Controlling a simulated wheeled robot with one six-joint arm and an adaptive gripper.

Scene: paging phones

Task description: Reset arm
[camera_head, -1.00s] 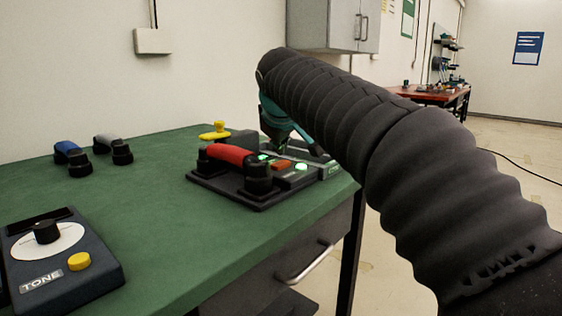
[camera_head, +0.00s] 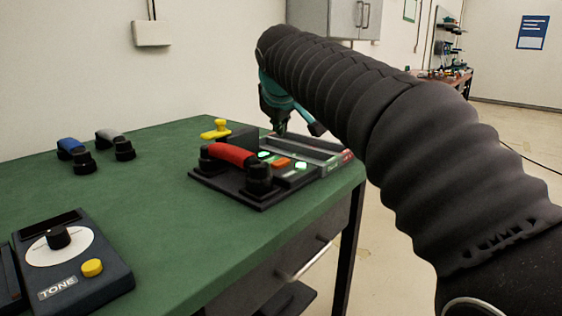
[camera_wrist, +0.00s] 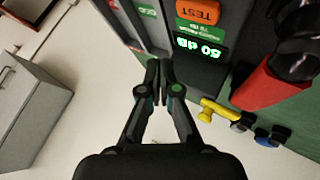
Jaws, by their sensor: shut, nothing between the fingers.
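My gripper (camera_head: 281,130) is above the back right part of a black console on the green table, partly hidden behind my arm in the head view. The console (camera_head: 262,196) carries a red handset (camera_head: 232,154), green-lit elements and an orange button (camera_head: 281,162). In the wrist view my gripper (camera_wrist: 158,68) has its fingertips together with nothing between them. The orange TEST button (camera_wrist: 198,11) and a lit dB display (camera_wrist: 189,45) lie beyond the fingers. I see no contact with the console.
A TONE box (camera_head: 75,268) with a dial and yellow button sits at the table's front left. The green table's (camera_head: 150,195) middle is clear. A wall cabinet (camera_head: 340,18) hangs behind.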

